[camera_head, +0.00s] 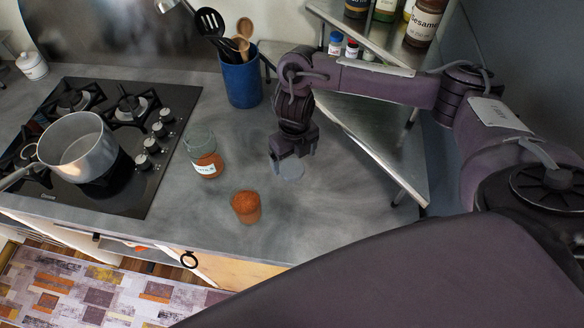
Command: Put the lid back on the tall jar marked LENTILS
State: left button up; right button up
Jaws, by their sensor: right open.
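A glass jar (203,152) with orange contents and a pale label stands upright on the counter right of the hob; its label is too small to read surely, and no lid shows on it. A small round grey-blue disc (291,169), which looks like the lid, lies on the counter to the right of the jar. My right gripper (284,166) points down at the disc, with its jaws open; I cannot tell whether the fingers touch it. The gripper partly covers the disc's left side. My left gripper is not in view.
A blue utensil holder (241,78) stands behind. A saucepan (77,147) sits on the hob (140,183). A metal corner shelf (372,140) stands right of the gripper.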

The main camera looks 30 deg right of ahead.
aim_at(292, 168)
jog(key=f, duration=0.2)
jog(key=w+f+b, duration=0.1)
jog(key=f, duration=0.2)
jog(key=shift+f, duration=0.15)
jog(key=c, duration=1.1)
